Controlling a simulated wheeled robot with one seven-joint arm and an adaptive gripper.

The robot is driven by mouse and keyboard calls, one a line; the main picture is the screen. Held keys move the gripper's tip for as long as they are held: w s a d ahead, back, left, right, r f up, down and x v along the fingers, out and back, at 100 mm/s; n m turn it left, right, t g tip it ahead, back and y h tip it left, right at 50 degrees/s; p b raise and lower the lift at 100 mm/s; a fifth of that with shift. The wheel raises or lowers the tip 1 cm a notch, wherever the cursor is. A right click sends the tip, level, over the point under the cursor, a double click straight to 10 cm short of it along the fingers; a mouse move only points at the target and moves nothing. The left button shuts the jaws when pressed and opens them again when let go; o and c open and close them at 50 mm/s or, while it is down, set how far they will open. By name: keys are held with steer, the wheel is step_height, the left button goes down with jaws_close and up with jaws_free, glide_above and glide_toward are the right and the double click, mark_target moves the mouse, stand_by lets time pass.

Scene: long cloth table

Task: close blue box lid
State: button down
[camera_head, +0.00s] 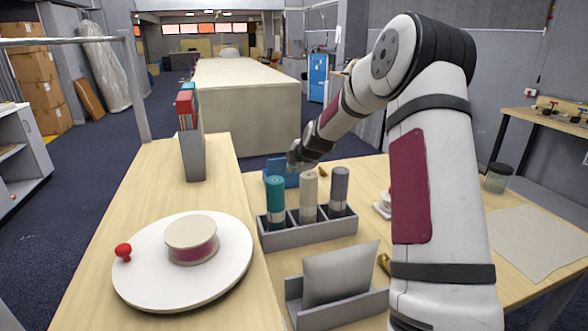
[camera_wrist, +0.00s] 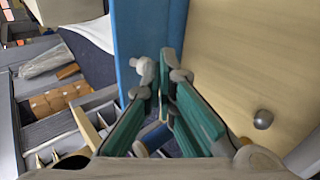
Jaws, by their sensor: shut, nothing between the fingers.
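The blue box (camera_head: 275,167) sits at the far end of the right-hand table, partly hidden behind a rack and my gripper. A flat blue panel (camera_wrist: 142,28), which looks like its lid, runs up the wrist view just beyond my fingertips. The lid's exact angle is hard to tell. My gripper (camera_head: 294,158) is at the box, at the end of my outstretched arm. In the wrist view its green-padded fingers (camera_wrist: 159,75) are shut and empty, close to the blue panel. I cannot tell whether they touch it.
A grey rack (camera_head: 310,232) with teal, beige and grey rolls stands nearer than the box. A white round board (camera_head: 140,275) with a spool (camera_head: 190,232) lies on the left table. A grey file holder (camera_head: 192,158) stands behind it. A jar (camera_head: 497,178) is at right.

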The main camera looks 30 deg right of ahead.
steer(key=shift+w+d+r+g, duration=0.15)
steer(key=shift+w+r+g, duration=0.4)
steer(key=shift+g, duration=0.15)
steer(key=shift+g+y, duration=0.4)
steer(key=shift+g, duration=0.2)
steer(key=shift+w+d+r+b, duration=0.2)
steer(key=shift+w+r+b, duration=0.15)
steer(key=shift+w, duration=0.45)
steer(key=shift+w+d+r+b, duration=0.25)
steer(key=shift+w+r+b, duration=0.05)
steer(key=shift+w, duration=0.45)
steer(key=shift+w+d+r+b, duration=0.2)
steer(key=shift+w+r+b, duration=0.15)
steer(key=shift+w, duration=0.45)
steer(key=w+d+f+b, duration=0.2)
steer(key=w+b, duration=0.2)
steer(key=w, duration=0.4)
steer(key=shift+d, duration=0.1)
steer(key=shift+r, duration=0.2)
